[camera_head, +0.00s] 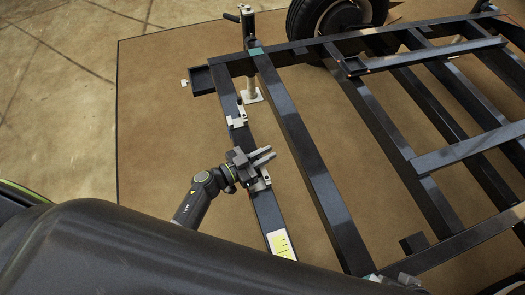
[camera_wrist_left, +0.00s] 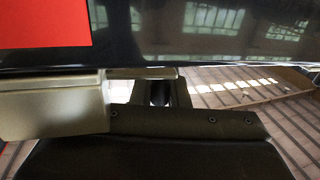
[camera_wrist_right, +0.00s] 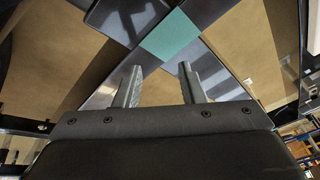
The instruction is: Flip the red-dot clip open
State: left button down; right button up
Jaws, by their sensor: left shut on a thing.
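A silver clip (camera_head: 262,182) sits on the near end of the dark frame beam in the head view, partly hidden by my left gripper (camera_head: 268,156). In the left wrist view its metal block (camera_wrist_left: 50,103) and a thin bar lie against the dark beam, beside a flat red patch (camera_wrist_left: 45,24). My left gripper is at the clip, its fingertips (camera_wrist_left: 155,88) close together on a small part; the exact grip is hidden. A second silver clip (camera_head: 237,118) sits farther along the beam. My right gripper (camera_wrist_right: 160,85) is open and empty, below a teal patch (camera_wrist_right: 170,36).
The dark trailer frame (camera_head: 300,140) spreads across the right with several rails. A jack post (camera_head: 248,30) and a tyre (camera_head: 335,12) stand at the back. A yellow-white label (camera_head: 280,244) is on the near beam. Brown floor (camera_head: 155,130) is clear at left.

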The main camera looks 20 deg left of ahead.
pick_arm(q)
jog(key=shift+d+m+g+h, duration=0.25)
jog(key=shift+m+g+h, duration=0.25)
jog(key=shift+g+h, duration=0.1)
pick_arm(e)
jog(key=shift+s+d+f+g, duration=0.2)
jog(key=shift+f+g, duration=0.1)
jog(key=shift+f, duration=0.25)
pick_arm(q)
jog(key=c, duration=1.4)
grip_release()
jog(key=shift+p, duration=0.3)
